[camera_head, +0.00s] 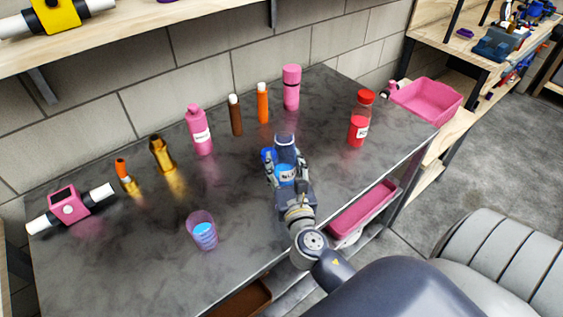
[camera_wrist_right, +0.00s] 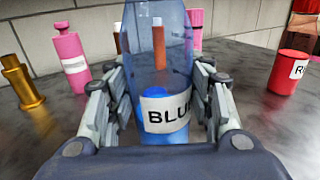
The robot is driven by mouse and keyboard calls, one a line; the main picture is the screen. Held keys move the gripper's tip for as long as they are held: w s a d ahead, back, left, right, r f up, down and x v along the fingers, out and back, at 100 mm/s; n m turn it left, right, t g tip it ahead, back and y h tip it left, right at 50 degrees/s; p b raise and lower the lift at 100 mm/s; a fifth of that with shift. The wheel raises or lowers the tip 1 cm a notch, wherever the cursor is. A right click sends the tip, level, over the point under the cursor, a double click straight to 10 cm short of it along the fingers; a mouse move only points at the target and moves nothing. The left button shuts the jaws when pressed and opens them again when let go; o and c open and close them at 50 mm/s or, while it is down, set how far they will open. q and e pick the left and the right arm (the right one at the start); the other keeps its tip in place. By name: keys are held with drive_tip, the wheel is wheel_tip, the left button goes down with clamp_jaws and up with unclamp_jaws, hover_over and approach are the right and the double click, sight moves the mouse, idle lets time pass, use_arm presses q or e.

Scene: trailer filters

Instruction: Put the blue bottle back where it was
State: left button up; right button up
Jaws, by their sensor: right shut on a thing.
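The blue bottle (camera_head: 285,148) is clear with blue in its lower part and a white label. My right gripper (camera_head: 286,174) is shut around it, over the grey table (camera_head: 245,185). In the right wrist view the bottle (camera_wrist_right: 157,75) stands upright between the two fingers of the gripper (camera_wrist_right: 158,110), with its label reading "BLU" towards me. I cannot tell whether its base touches the table. A small blue thing (camera_head: 267,155) shows just left of the bottle, partly hidden. My left gripper is not in view.
A cup with blue liquid (camera_head: 202,231) stands front left. A red bottle (camera_head: 359,122) stands right. Pink bottles (camera_head: 201,132) (camera_head: 291,90), brown (camera_head: 236,118) and orange (camera_head: 263,104) tubes stand along the back. A pink tray (camera_head: 428,100) is beyond the right edge.

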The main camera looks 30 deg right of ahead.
sight(281, 167)
drive_tip(key=x, duration=0.2)
drive_tip(key=shift+w, duration=0.3)
drive_tip(key=shift+w+d+f, duration=0.1)
drive_tip(key=shift+w+f, duration=0.05)
drive_tip(key=shift+f, duration=0.1)
drive_tip(key=shift+f+b, duration=0.65)
drive_tip(key=shift+f, duration=1)
drive_tip(key=shift+f, duration=0.15)
drive_tip(key=o, duration=1.3)
